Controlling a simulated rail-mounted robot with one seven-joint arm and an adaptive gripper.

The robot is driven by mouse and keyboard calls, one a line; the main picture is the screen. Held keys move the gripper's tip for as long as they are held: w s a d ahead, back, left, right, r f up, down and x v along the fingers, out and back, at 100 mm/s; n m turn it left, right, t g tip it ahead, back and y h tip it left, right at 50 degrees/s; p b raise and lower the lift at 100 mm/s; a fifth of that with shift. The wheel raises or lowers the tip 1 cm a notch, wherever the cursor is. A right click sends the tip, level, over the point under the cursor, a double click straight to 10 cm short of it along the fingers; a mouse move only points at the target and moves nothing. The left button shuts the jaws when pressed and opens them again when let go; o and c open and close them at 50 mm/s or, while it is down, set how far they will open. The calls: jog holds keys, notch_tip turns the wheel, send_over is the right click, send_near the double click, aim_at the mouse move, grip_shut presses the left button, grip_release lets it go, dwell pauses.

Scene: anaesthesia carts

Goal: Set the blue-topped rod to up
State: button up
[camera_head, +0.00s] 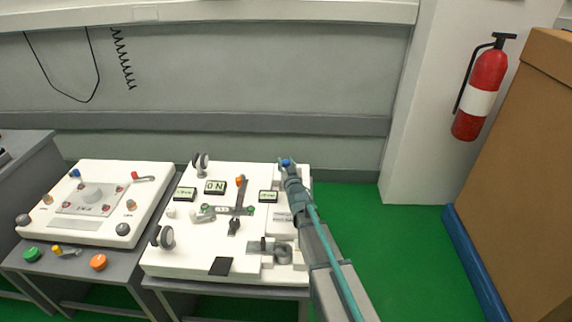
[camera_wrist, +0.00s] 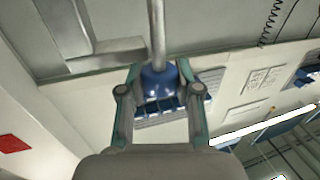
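The blue top (camera_head: 287,162) of the rod shows at my gripper (camera_head: 286,163), at the back right corner of the right-hand white panel. In the wrist view, the blue-topped rod (camera_wrist: 157,35) is a thin grey metal rod with a round blue knob (camera_wrist: 159,82) on its end. The knob lies between the two fingertips of my gripper (camera_wrist: 159,70), which close in on both its sides with almost no gap. In the head view my gripper and arm hide most of the rod and its base, so its tilt is hard to tell.
The right-hand white panel (camera_head: 200,255) carries dark wheels, small displays, one reading "ON", and an orange-topped lever (camera_head: 239,181). A left-hand panel (camera_head: 88,231) bears another blue-tipped lever (camera_head: 76,173) and a red one (camera_head: 137,176). Green floor (camera_head: 400,260) is clear at right.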

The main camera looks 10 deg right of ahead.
grip_shut()
jog(key=shift+r, duration=0.1)
notch_tip(320, 180, up, 4)
jog(key=shift+p, duration=0.6)
jog(key=o, duration=0.7)
grip_release()
jog(key=s, duration=1.2)
jog(key=shift+d, duration=0.15)
